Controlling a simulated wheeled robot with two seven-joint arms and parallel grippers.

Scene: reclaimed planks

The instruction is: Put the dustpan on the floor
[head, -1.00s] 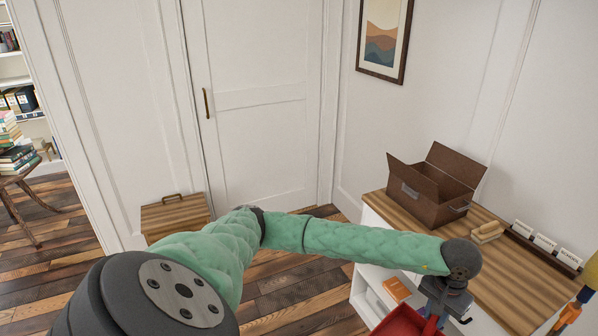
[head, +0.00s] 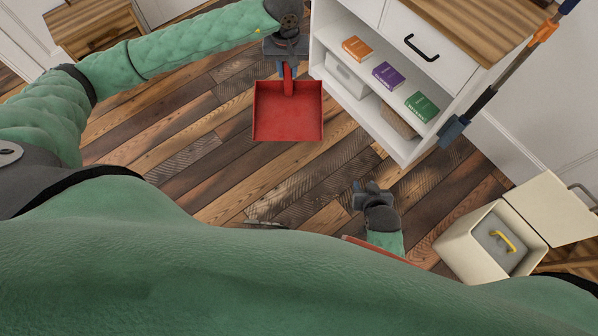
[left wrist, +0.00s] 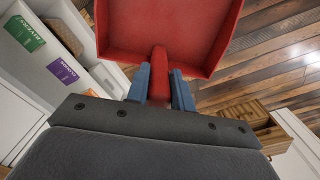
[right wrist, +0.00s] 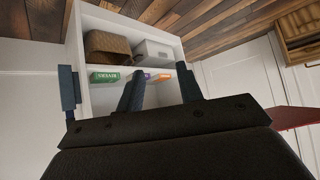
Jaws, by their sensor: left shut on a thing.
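The red dustpan (head: 288,118) hangs in front of the white shelf unit, with plank floor (head: 205,145) behind it. My left gripper (head: 288,68) is shut on its handle. In the left wrist view the blue fingers (left wrist: 160,88) pinch the red handle, and the dustpan's pan (left wrist: 165,28) reaches away from them. The pan looks raised above the floor, but its exact height is hard to tell. My right gripper (head: 367,188) is low in front of the shelf unit. In the right wrist view its fingers (right wrist: 162,88) are apart with nothing between them.
The white shelf unit (head: 405,150) holds orange, purple and green boxes. A long-handled tool (head: 492,88) leans beside it. A cream bin (head: 465,240) with an open lid stands at lower right. A wooden box (head: 95,28) is at upper left. Floor left of the dustpan is clear.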

